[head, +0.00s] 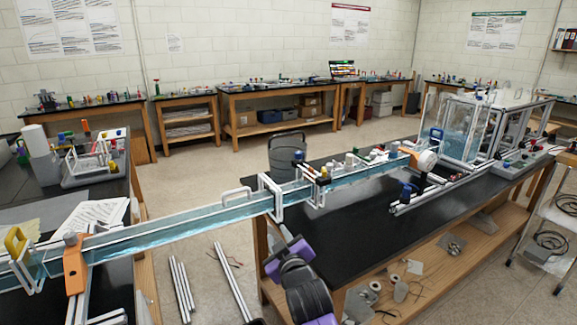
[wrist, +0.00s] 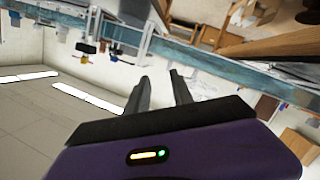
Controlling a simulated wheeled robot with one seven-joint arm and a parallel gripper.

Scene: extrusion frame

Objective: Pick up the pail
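A grey-green pail (head: 286,156) with a raised handle stands on the floor beyond the flume and the black-topped table, near the middle of the head view. The flume partly hides its lower part. I cannot make out the pail in the wrist view. My gripper (wrist: 160,78) shows in the wrist view with its two dark fingers apart and nothing between them. In the head view my purple and black arm is low in the middle, on the near side of the flume and well apart from the pail. I cannot make out the fingers there.
A long clear water flume (head: 180,230) crosses between my arm and the pail. The black-topped table (head: 400,235) fills the right, with a clear tank (head: 462,130) on it. Floor left of the pail is clear.

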